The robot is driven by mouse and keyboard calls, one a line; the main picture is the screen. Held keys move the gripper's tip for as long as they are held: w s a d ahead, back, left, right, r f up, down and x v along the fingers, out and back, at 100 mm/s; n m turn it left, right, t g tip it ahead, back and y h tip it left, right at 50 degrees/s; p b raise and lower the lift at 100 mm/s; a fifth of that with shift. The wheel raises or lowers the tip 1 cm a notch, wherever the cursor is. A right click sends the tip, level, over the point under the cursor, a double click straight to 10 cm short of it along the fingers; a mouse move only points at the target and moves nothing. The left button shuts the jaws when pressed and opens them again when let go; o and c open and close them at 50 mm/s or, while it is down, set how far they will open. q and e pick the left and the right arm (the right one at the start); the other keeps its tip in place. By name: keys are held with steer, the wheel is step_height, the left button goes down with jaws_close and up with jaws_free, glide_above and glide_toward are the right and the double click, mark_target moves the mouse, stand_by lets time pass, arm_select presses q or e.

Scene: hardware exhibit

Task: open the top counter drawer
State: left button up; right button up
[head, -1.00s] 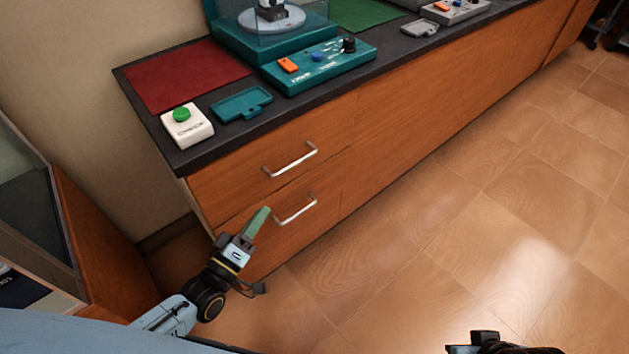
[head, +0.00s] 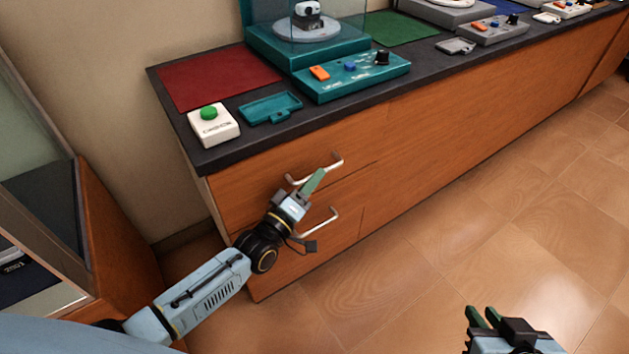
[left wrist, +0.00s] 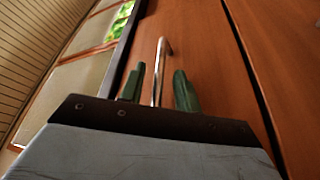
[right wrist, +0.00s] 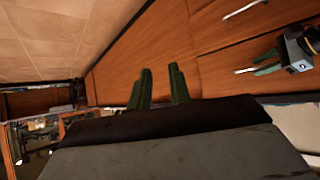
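The top counter drawer (head: 255,180) is a wooden front under the dark countertop, flush with the counter face. Its silver bar handle (head: 333,164) is partly hidden in the head view by my left gripper (head: 313,182). In the left wrist view the handle (left wrist: 160,70) stands between the two green fingers of my left gripper (left wrist: 158,90), which are apart on either side of it. Whether they touch it I cannot tell. My right gripper (head: 482,318) is at the lower right, away from the counter. Its green fingers are apart and empty in the right wrist view (right wrist: 158,88).
A lower drawer with a silver handle (head: 320,222) sits just below. On the countertop are a white box with a green button (head: 214,124), a teal tray (head: 270,108) and a teal control panel (head: 352,76). Open tiled floor (head: 420,260) lies to the right.

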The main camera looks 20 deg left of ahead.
arm_select(q)
steer(key=shift+w+d+r, duration=0.1)
steer(key=shift+w+d, duration=0.05)
steer(key=shift+w, duration=0.3)
jaws_close()
